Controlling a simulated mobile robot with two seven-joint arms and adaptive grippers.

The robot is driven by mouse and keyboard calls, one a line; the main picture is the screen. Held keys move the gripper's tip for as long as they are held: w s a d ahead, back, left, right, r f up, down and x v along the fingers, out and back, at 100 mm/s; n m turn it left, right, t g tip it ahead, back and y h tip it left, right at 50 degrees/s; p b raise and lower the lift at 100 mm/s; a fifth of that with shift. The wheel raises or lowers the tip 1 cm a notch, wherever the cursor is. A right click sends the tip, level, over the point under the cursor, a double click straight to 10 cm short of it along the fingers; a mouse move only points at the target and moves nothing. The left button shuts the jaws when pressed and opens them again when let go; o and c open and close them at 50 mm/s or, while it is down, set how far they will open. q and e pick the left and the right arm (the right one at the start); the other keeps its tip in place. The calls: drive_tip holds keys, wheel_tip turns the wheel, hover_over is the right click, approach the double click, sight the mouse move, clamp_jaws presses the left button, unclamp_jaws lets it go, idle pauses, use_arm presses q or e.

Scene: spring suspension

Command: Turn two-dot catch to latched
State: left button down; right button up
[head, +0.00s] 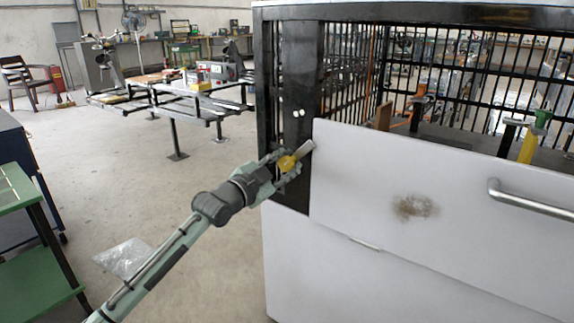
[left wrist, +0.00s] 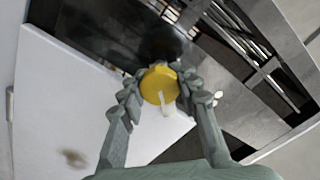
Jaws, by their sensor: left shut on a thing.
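The two-dot catch has a round yellow knob (head: 287,163) and a pale flat bar (head: 303,150). It sits on the dark post (head: 300,60) of the cage, below two white dots (head: 298,113). In the head view the bar slants up to the right, its tip at the upper left corner of the white panel (head: 370,160). I cannot tell whether the tip overlaps the panel. My left gripper (head: 285,165) is shut on the knob, with its fingers on either side. The left wrist view shows the yellow knob (left wrist: 157,86) between the fingertips. My right gripper is not in view.
The white panel bears a brown smudge (head: 414,207) and a metal bar handle (head: 530,200). Black cage bars (head: 480,75) rise behind it. A green shelf (head: 35,270) stands at the lower left. Open concrete floor (head: 150,200) lies left of the cage.

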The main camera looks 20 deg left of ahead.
use_arm(q)
drive_tip(key=shift+m+p, duration=0.35)
drive_tip(key=shift+m, duration=0.65)
drive_tip(key=m+p, duration=0.2)
drive_tip(key=m, duration=0.2)
drive_tip(key=shift+d+f+m+p, duration=0.1)
drive_tip(key=shift+m+p, duration=0.5)
drive_tip(key=shift+m, duration=1.2)
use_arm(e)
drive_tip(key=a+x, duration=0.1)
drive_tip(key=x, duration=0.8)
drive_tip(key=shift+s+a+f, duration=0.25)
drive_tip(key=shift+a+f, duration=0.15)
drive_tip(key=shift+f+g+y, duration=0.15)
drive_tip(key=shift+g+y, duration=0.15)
use_arm(q)
drive_tip(key=c, duration=1.1)
unclamp_jaws()
drive_tip(key=shift+o, duration=0.2)
drive_tip(key=v, duration=1.2)
